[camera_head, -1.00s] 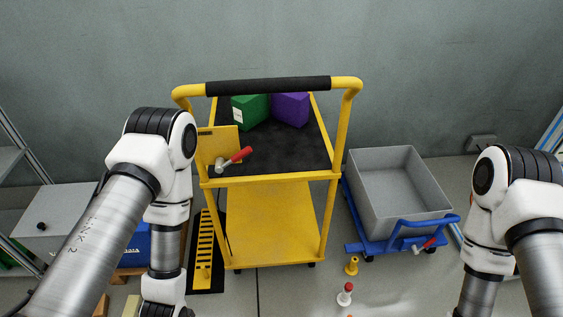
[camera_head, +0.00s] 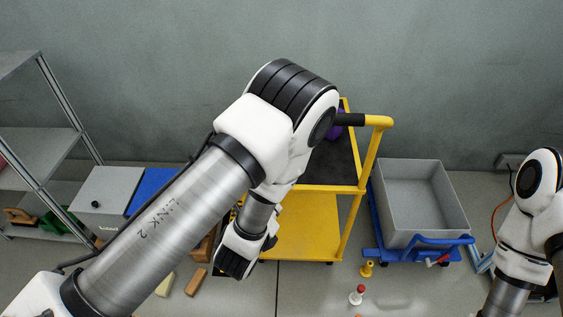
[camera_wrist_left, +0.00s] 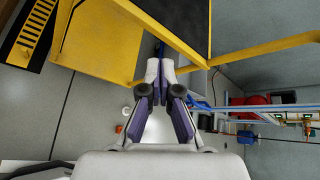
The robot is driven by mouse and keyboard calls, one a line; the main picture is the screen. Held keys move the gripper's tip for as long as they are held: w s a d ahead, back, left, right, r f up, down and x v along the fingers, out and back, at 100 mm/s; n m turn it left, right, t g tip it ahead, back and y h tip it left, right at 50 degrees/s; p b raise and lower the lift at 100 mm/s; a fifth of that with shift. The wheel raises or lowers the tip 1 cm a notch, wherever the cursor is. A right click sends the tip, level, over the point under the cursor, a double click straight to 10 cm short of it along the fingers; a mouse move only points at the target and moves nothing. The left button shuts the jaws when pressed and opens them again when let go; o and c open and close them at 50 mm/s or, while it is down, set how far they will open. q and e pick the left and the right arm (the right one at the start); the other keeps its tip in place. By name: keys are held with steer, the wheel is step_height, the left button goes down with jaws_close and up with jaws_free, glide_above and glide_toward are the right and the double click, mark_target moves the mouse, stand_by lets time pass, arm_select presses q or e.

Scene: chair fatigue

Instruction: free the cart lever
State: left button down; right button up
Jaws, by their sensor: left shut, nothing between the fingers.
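The yellow cart (camera_head: 302,222) stands at the middle, partly behind my left arm. The red-handled lever on its top is hidden behind that arm. A blue cart (camera_head: 378,225) with a grey bin stands to the right; a small red-handled lever (camera_head: 437,260) sits at its front handle. In the left wrist view my left gripper (camera_wrist_left: 160,72) is shut and empty, its fingertips together close to the yellow cart's frame (camera_wrist_left: 165,30); I cannot tell whether they touch it. My right arm is at the right edge, its gripper out of view.
A grey shelf rack (camera_head: 65,110) stands at the left beside a grey box (camera_head: 107,190). A yellow peg (camera_head: 367,268) and a red-topped white piece (camera_head: 357,294) stand on the floor before the blue cart. A purple block (camera_head: 334,131) shows on the yellow cart.

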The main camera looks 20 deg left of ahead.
arm_select(q)
steer(key=shift+w+d+r+m+t, duration=0.2)
steer(key=shift+w+r+m, duration=0.05)
steer(key=shift+r+m, duration=0.2)
steer(key=shift+w+d+r+m+t, duration=0.15)
steer(key=shift+w+r+m+t, duration=0.05)
steer(key=shift+r+m, duration=0.25)
arm_select(e)
steer(key=shift+r, duration=0.25)
arm_select(q)
steer(key=shift+f, duration=0.1)
steer(key=w+a, duration=0.2)
steer(key=w, duration=0.7)
steer(key=shift+f+b, duration=0.4)
steer(key=shift+f, duration=0.05)
arm_select(e)
steer(key=shift+f, duration=0.35)
arm_select(q)
steer(key=shift+w, duration=0.1)
